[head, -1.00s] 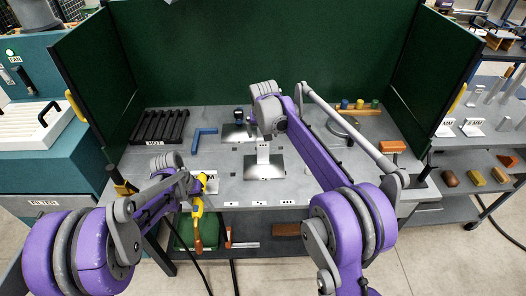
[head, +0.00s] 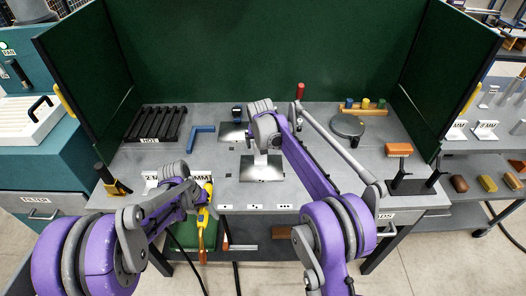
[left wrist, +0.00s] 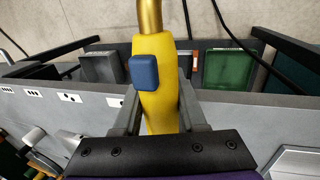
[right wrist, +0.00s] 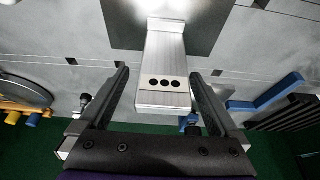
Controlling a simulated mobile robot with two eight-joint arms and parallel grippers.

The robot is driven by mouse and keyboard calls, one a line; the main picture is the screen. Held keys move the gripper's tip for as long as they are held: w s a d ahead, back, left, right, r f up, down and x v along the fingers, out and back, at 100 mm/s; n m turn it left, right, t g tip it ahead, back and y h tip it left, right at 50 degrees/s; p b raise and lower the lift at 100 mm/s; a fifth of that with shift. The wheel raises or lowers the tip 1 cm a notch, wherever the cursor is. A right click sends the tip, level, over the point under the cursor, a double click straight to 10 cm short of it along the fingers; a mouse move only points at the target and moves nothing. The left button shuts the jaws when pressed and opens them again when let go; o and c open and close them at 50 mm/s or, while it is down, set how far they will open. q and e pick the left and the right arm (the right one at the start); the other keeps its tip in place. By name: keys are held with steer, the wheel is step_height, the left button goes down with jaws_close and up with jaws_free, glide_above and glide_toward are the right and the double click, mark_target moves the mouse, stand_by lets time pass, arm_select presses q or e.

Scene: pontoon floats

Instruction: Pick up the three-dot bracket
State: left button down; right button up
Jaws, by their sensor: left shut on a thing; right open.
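The three-dot bracket (right wrist: 165,72) is a pale metal upright with three dark dots on its end face. In the head view its upright (head: 261,160) stands on a shiny plate (head: 262,174) on the bench. My right gripper (right wrist: 162,98) is open, with one finger on each side of the bracket's dotted end; gaps show, and I cannot tell if either finger touches. My left gripper (left wrist: 160,108) is shut on a yellow tool (left wrist: 160,95) with a blue button and brass tube, at the bench's front edge.
Behind the bracket is another plate (head: 232,132) with a dark-topped piece. A blue angle piece (head: 200,138) and black rack (head: 156,124) lie left. A round grey disc (head: 348,126), orange block (head: 398,149) and black stand (head: 413,184) are right. Green walls (head: 250,50) enclose the bench.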

steer(key=shift+s+a+r, duration=0.15)
steer(key=shift+a+r, duration=0.05)
steer(key=shift+r, duration=0.05)
steer(key=shift+c, duration=0.6)
jaws_close()
